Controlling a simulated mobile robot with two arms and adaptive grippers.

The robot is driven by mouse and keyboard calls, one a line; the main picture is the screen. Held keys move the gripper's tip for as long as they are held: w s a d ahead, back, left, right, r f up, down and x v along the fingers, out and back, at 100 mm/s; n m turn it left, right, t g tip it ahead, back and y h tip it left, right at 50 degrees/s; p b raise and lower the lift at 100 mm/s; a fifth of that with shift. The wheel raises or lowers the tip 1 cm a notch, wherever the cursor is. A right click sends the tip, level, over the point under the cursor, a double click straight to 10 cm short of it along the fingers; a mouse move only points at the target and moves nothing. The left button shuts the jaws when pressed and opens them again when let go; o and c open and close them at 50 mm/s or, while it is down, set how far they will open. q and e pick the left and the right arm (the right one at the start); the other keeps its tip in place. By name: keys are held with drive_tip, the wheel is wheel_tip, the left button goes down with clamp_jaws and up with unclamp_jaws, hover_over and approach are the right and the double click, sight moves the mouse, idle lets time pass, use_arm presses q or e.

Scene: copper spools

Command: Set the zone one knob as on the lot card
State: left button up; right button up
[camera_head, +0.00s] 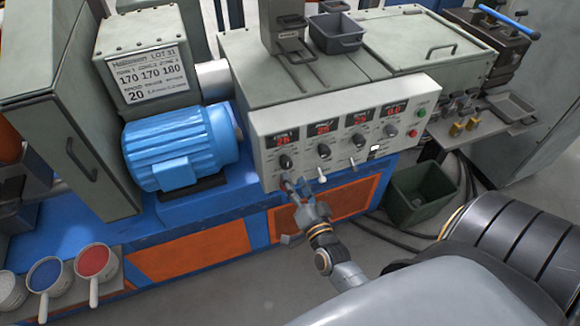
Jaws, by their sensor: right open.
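The control panel (340,157) carries several red number displays with dark knobs below them. The leftmost display (283,141) is labelled zone 1 and reads about 26. The zone one knob (285,162) is directly below it. My right gripper (291,186) is open and empty just below that knob, close to the panel face; I cannot tell whether it touches. Its fingers hide the panel's lower left part. The lot card (151,74) on the grey housing reads LOT 31, with 170 170 180 for the zones and 20 below. My left gripper is out of view.
A blue motor (168,153) stands to the left. A green bin (421,193) is on the floor at right. Colored scoops of pellets stand lower left.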

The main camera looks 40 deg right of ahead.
drive_tip(key=v, duration=0.6)
drive_tip(key=shift+s, duration=0.35)
drive_tip(key=shift+a, duration=0.1)
